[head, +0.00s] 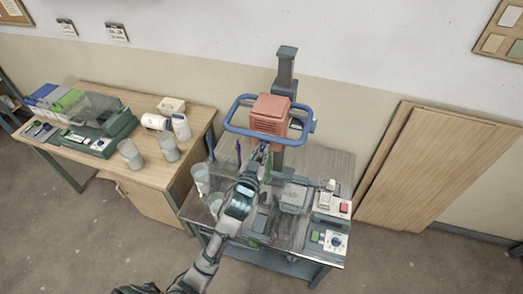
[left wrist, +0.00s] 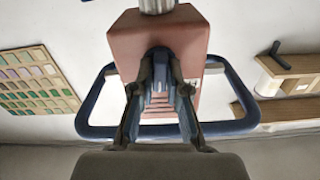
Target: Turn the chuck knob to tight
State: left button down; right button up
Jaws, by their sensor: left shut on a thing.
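The mixer has a red motor head (head: 270,114) on a grey column, with a blue loop handle (head: 231,128) around it. My left gripper (head: 262,150) reaches up to just under the motor head. In the left wrist view the fingers of my left gripper (left wrist: 161,72) close in from both sides on a small dark knob (left wrist: 160,54) at the red head (left wrist: 190,38). This appears to be the chuck knob; the fingertips hide most of it, and its turned position cannot be read. My right gripper is not in view.
The mixer stands on a grey metal bench (head: 325,156) with clear cups (head: 201,178) at its left and a dial box (head: 334,241) at front right. The blue loop (left wrist: 238,95) passes close around my gripper. A wooden table (head: 160,176) stands left; boards (head: 430,165) lean right.

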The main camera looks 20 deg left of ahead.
pick_arm(q)
jog(key=m, duration=0.4)
jog(key=shift+f+m, duration=0.3)
jog(key=shift+f, duration=0.1)
jog(key=shift+m, duration=1.4)
jog(key=shift+r, duration=0.1)
jog(key=c, duration=1.2)
grip_release()
jog(key=shift+o, duration=0.2)
jog(key=shift+w, duration=0.2)
jog(key=shift+r, duration=0.1)
jog(key=shift+s, duration=0.1)
